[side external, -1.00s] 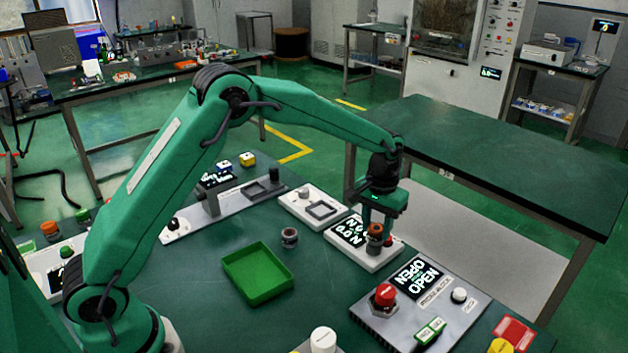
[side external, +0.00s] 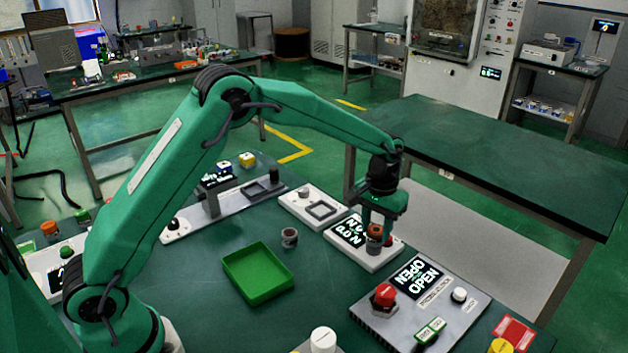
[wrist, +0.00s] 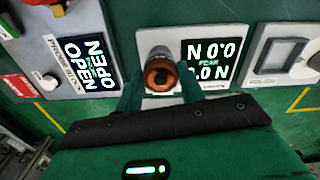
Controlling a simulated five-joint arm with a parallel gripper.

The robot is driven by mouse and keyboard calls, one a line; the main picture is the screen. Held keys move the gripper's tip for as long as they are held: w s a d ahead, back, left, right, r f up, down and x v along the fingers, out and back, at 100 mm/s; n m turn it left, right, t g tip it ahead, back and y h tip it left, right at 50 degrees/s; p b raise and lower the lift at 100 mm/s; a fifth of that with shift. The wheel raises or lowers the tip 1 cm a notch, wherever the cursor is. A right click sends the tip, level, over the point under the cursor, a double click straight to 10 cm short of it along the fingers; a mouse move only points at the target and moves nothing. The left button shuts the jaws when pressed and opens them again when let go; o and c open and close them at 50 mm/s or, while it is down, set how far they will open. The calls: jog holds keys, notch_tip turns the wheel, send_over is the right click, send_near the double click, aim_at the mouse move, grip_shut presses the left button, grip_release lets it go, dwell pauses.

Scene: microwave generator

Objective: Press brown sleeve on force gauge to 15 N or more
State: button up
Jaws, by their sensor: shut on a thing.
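The brown sleeve (side external: 375,231) is upright between the fingers of my gripper (side external: 374,222), over the force gauge (side external: 372,260). In the wrist view the sleeve (wrist: 160,76) shows its orange-brown ring top with a dark centre, and my gripper (wrist: 160,92) has a finger on each side of it. The gauge's white plate (wrist: 158,38) lies behind the sleeve. Its display (wrist: 208,60) reads 0.0 N, with a peak line that also seems to read 0.0 N. Whether the sleeve touches the gauge pad is hidden.
A panel with an OPEN display (side external: 418,277) and a red knob (side external: 383,296) stands close to the right. A green tray (side external: 258,274) and a small grey-brown cup (side external: 289,238) stand to the left. A white block with a square recess (side external: 318,209) is behind.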

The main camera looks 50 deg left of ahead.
jog(key=shift+f, duration=0.9)
dwell(2.4)
jog(key=shift+r, duration=3.7)
jog(key=shift+s+a+r, duration=0.25)
jog(key=shift+a, duration=0.05)
jog(key=s+a+r+m, duration=0.1)
jog(key=s+a+r, duration=0.1)
jog(key=s+a, duration=0.2)
jog(key=s+a+r, duration=0.3)
jog(key=s+a, duration=0.1)
jog(key=s, duration=0.5)
jog(key=shift+r+m, duration=0.35)
jog(key=shift+m, duration=0.05)
jog(key=shift+d, duration=0.1)
